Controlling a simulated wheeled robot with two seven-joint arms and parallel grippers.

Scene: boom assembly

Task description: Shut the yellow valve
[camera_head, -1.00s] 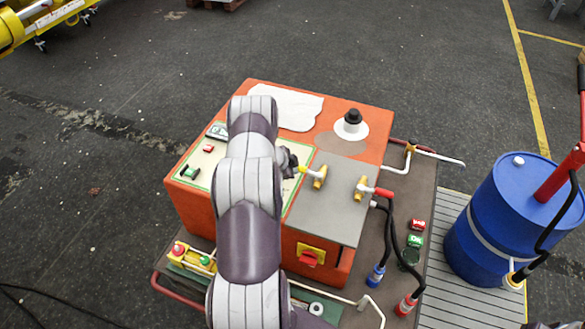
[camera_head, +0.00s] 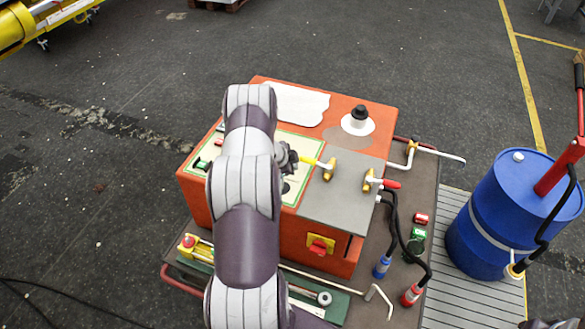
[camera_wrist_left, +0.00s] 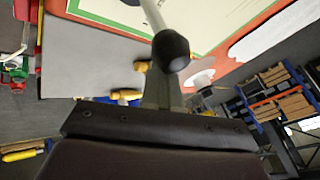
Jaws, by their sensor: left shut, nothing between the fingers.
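The yellow valve has a yellow-tipped handle (camera_head: 314,162) and a brass body (camera_head: 330,169) on the grey plate of the orange box. The handle points left, toward my left gripper (camera_head: 288,158). The gripper is shut and empty at the handle's outer end; I cannot tell whether they touch. In the left wrist view my gripper (camera_wrist_left: 160,90) shows in part, with brass fittings (camera_wrist_left: 140,66) beyond it. The yellow handle cannot be made out there. My right gripper is not in view.
A rod with a black knob (camera_wrist_left: 171,50) stands close to my gripper. Black hoses (camera_head: 395,225) hang at the box's right side. A blue barrel (camera_head: 500,215) stands farther right.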

